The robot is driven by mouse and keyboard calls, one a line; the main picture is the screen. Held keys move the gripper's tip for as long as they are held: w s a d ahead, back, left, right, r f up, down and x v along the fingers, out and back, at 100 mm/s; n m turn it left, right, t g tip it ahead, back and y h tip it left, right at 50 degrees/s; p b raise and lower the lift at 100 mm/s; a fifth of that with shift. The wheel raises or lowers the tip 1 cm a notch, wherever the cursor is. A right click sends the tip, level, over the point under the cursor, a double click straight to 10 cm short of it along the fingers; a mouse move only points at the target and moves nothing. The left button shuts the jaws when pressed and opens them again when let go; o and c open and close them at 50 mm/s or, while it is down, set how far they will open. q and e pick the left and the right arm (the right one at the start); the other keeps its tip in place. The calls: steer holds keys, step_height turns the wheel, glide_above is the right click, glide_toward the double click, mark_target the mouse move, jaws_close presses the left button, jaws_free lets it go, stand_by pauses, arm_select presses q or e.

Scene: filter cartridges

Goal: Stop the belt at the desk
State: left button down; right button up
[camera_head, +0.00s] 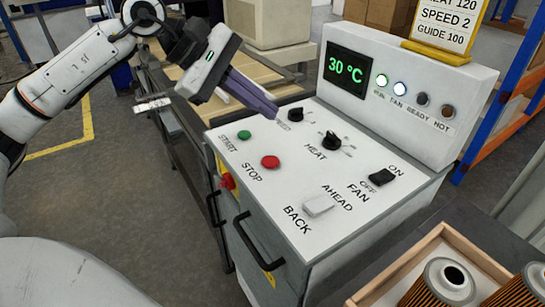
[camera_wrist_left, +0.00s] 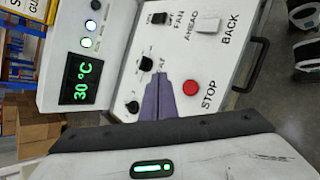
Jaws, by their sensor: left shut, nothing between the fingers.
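The control desk (camera_head: 225,165) has a sloped white panel. The red STOP button (camera_head: 270,162) is on its left part, with the green START button (camera_head: 244,135) behind it. STOP also shows in the left wrist view (camera_wrist_left: 190,88), to the right of the fingertips; START is not visible there. My left gripper (camera_head: 272,110) is shut and empty, its purple fingers over the panel's far left edge near a black knob (camera_head: 295,114). The fingers also show in the left wrist view (camera_wrist_left: 164,85). They appear apart from STOP. My right gripper is not in view.
The panel also has a HEAT knob (camera_head: 332,141), a black FAN switch (camera_head: 382,177) and a white BACK/AHEAD switch (camera_head: 318,205). The display (camera_head: 346,70) reads 30 °C. A wooden tray (camera_head: 400,265) with filter cartridges (camera_head: 444,282) stands at the front right.

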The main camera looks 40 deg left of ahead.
mark_target(264, 161)
arm_select(q)
step_height(264, 161, down, 9)
steer(key=b, duration=0.7)
steer(key=shift+w+r, duration=0.1)
steer(key=shift+r, duration=0.05)
steer(key=shift+b, duration=0.3)
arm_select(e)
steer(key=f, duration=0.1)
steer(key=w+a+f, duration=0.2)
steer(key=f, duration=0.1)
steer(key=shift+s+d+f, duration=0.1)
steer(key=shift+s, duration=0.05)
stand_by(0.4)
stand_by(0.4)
arm_select(q)
steer(key=shift+f+b, duration=0.45)
steer(key=shift+f, duration=0.05)
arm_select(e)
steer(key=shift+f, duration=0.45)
